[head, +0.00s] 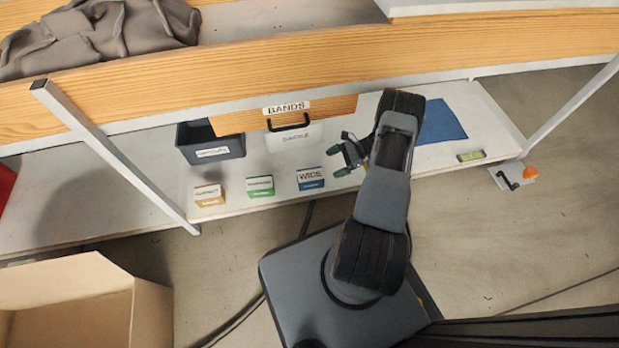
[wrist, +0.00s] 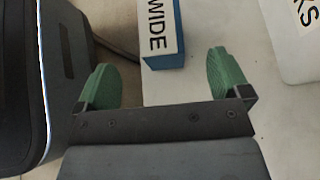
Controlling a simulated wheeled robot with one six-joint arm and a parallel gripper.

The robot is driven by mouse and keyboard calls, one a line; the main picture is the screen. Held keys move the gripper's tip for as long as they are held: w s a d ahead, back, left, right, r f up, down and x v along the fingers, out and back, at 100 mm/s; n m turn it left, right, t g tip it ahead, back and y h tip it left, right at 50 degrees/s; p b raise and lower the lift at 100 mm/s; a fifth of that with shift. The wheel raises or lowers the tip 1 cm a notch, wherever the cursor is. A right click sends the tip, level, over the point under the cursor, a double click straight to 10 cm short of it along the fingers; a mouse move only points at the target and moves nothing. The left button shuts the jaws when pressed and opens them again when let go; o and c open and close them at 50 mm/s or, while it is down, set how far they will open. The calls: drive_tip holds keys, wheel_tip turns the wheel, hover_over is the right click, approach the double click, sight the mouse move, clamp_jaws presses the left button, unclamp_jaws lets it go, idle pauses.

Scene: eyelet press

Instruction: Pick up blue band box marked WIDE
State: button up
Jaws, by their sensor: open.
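The blue band box marked WIDE (head: 311,179) stands on the white lower shelf, the rightmost of three small boxes in the head view. In the wrist view the WIDE box (wrist: 163,32) shows its white labelled face and blue side, cut off by the top edge. My gripper (head: 341,161) is to the right of the box and apart from it. Its two green fingers (wrist: 169,84) are open with nothing between them. In the wrist view the box lies beyond the fingertips, roughly in line with the gap.
A green box (head: 260,187) and an orange box (head: 208,195) stand left of it on the shelf (head: 240,207). The BANDS drawer (head: 285,114) overhangs above. A blue mat (head: 441,122) lies right.

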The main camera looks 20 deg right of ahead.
sight(312, 174)
drive_tip(key=b+x, duration=0.3)
drive_tip(key=x, duration=0.5)
drive_tip(key=shift+a+f, duration=0.15)
drive_tip(key=shift+f, duration=0.1)
drive_tip(key=shift+w+a+f, duration=0.1)
drive_tip(key=shift+a+f, duration=0.05)
drive_tip(key=shift+a, duration=0.25)
drive_tip(key=shift+c, duration=0.2)
drive_tip(key=c, duration=1.1)
